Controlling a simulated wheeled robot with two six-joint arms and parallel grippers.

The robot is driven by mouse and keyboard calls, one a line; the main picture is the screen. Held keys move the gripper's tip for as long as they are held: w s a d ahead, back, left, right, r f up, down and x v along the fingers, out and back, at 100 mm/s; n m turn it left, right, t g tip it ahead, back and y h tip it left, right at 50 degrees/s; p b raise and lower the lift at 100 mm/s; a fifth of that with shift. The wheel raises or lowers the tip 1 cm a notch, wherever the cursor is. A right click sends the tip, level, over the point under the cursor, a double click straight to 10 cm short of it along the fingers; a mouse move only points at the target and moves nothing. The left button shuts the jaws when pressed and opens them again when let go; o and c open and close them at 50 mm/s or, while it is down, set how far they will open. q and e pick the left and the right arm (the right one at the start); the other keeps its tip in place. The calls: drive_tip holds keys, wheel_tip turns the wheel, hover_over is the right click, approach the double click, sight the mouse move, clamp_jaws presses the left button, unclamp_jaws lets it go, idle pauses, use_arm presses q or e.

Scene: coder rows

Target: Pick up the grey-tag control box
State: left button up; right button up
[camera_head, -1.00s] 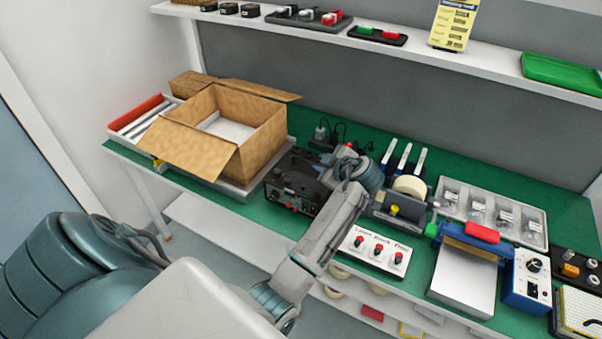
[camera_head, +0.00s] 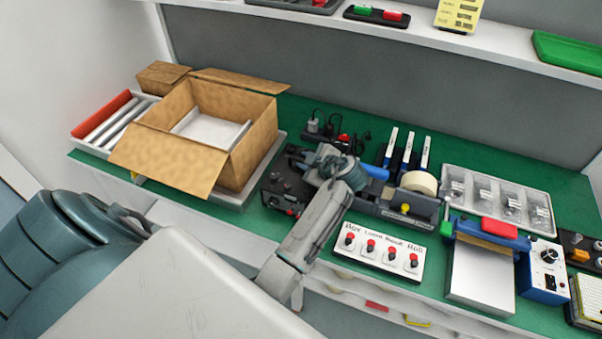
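No grey tag is readable in the head view, so I cannot tell for sure which box is the task's one. A black control box (camera_head: 280,188) with small knobs and a red spot on its front sits on the green bench, right of the carton. My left gripper (camera_head: 326,163) is at the end of the grey arm, over the right part of this black box and hiding some of it. Its fingers are too small and covered to tell open from shut, or whether it touches anything. A blue-and-white control box (camera_head: 544,270) with a dark knob stands at the right. My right gripper is not in view.
An open carton (camera_head: 190,165) stands on a tray at the left. A white switch panel (camera_head: 380,252) with red knobs lies at the bench front. A tape dispenser (camera_head: 408,207), a clear compartment tray (camera_head: 497,200) and a blue-clamped block (camera_head: 482,272) crowd the right.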

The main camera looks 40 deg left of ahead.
use_arm(q)
drive_tip(key=shift+s+d, duration=0.2)
drive_tip(key=shift+d, duration=0.05)
drive_tip(key=shift+d+r, duration=0.2)
drive_tip(key=shift+d, duration=0.2)
clamp_jaws()
drive_tip(key=shift+a, duration=0.2)
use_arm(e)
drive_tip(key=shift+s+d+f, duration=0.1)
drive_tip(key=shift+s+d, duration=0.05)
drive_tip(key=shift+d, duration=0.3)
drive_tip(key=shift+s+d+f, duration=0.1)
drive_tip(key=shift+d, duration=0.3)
